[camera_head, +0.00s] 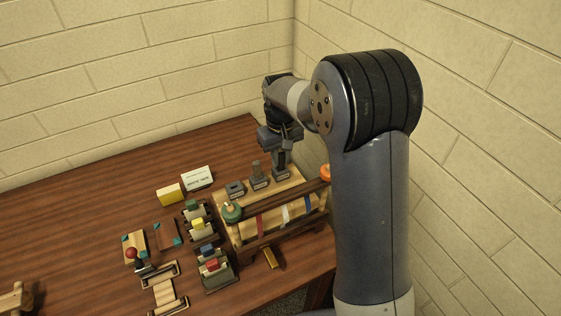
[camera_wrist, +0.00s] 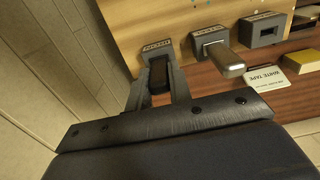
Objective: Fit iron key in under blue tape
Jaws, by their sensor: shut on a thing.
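My gripper (camera_wrist: 158,88) is shut on a dark upright bar, which I take to be the iron key (camera_wrist: 158,73). The bar stands at a grey labelled holder (camera_wrist: 156,47); its label is too small to read surely, and I cannot tell whether the bar is still seated. In the head view my gripper (camera_head: 280,166) is at the right end of the row of holders, with the key mostly hidden. The blue tape (camera_head: 308,204) is a strip on the front of the wooden rack (camera_head: 240,258), right of a white strip (camera_head: 284,214) and a red strip (camera_head: 260,223).
A second grey bar (camera_wrist: 225,60) stands in the middle holder; the other holder (camera_wrist: 263,30) has an open slot. A bar with green (camera_head: 231,211) and orange (camera_head: 325,172) ends crosses the rack. Coloured blocks stand left.

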